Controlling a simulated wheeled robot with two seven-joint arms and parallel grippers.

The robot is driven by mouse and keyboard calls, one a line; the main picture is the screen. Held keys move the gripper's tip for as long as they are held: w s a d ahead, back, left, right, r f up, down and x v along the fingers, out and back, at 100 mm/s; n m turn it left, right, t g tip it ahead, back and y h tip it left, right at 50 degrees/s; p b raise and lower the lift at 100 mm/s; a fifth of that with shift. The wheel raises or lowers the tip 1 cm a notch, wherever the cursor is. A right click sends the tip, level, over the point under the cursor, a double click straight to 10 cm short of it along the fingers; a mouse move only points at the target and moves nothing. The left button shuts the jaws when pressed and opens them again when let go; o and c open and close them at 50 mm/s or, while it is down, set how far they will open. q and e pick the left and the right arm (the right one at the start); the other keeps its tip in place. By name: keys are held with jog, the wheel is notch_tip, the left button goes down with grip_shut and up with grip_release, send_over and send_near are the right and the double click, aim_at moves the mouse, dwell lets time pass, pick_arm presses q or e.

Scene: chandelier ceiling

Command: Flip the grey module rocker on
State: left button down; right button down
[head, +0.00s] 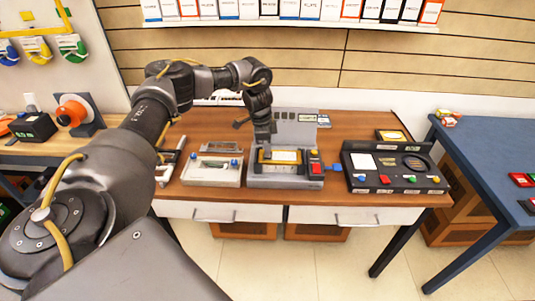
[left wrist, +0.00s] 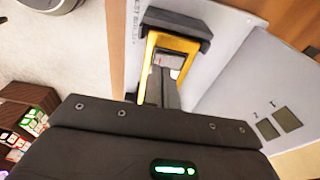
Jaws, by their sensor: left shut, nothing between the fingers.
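The grey module (head: 295,131) stands on the brown table, with an upright grey back panel and a yellow-framed part (head: 281,157) on its front. In the left wrist view, the yellow frame (left wrist: 148,62) surrounds a small pale and reddish rocker (left wrist: 172,60). My left gripper (head: 265,150) points down over the left side of the yellow frame. In the left wrist view its shut, empty fingers (left wrist: 160,82) lie right by the rocker and partly cover it. I cannot tell whether they touch it or which way it is tipped. My right gripper is not in view.
A pale device (head: 213,170) stands left of the module. A black control box (head: 390,168) with coloured buttons stands to its right. A blue table (head: 500,165) is at the far right. A shelf of boxes (head: 290,22) runs along the wall above.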

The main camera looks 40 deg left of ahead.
aim_at(267, 156)
pick_arm(q)
jog(key=shift+f+b, duration=0.3)
jog(key=shift+f, duration=0.6)
dwell(0.5)
jog(key=shift+r, duration=0.15)
notch_tip(267, 156, up, 7)
jog(key=p, duration=0.7)
dwell(0.3)
